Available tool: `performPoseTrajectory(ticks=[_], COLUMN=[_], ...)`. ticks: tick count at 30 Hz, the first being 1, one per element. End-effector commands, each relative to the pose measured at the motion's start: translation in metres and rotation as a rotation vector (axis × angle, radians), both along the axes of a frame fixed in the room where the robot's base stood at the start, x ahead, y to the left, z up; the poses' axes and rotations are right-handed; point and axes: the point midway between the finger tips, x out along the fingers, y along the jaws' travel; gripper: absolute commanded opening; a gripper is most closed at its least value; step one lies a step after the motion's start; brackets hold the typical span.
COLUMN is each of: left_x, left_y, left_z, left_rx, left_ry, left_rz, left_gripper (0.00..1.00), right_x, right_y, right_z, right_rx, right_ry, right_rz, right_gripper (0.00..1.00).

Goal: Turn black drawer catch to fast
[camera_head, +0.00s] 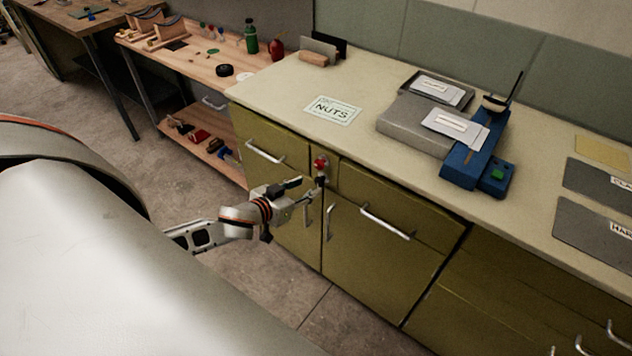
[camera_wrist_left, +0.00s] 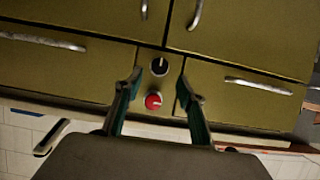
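The black drawer catch (camera_wrist_left: 159,66) is a round knob with a pale pointer mark, on the narrow panel between two olive drawers. In the wrist view its mark points roughly toward the top of the picture. A red knob (camera_wrist_left: 153,101) sits beside it on the same panel; it also shows in the head view (camera_head: 321,163), above the gripper. My left gripper (camera_wrist_left: 158,82) is open, with its fingers apart on either side of the knob panel in the wrist view. I cannot tell whether it touches. In the head view my left gripper (camera_head: 313,191) is close to the cabinet front and partly covers the black catch.
Bar handles (camera_head: 386,222) stick out from the drawers and doors nearby. The cream countertop (camera_head: 290,95) above holds a NUTS label (camera_head: 333,110), a grey tray (camera_head: 414,122) and a blue device (camera_head: 473,160). A wooden bench (camera_head: 190,58) stands at the back left. Floor in front is clear.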

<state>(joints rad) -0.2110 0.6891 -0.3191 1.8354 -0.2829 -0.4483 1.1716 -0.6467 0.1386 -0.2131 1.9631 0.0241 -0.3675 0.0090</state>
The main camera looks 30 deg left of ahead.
Motion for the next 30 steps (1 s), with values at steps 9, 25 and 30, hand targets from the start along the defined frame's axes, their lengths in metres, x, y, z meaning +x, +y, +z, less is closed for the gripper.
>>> performPoseTrajectory(ticks=[9, 25, 30], left_x=[0.04, 0.053, 0.053], left_y=[-0.003, -0.004, -0.004], left_z=[-0.016, -0.022, -0.022], left_rx=[0.0, 0.0, 0.0], left_ry=[-0.001, 0.0, 0.0], left_rz=[0.0, 0.0, 0.0], left_gripper=[0.39, 0.34, 0.02], right_x=[-0.001, -0.001, -0.001], right_y=[0.0, 0.0, 0.0], right_z=[-0.007, -0.006, -0.005], right_rx=[-0.002, -0.001, 0.0], right_ry=[0.005, 0.003, 0.001], right_rz=[-0.001, 0.0, 0.0], right_gripper=[0.82, 0.82, 0.82])
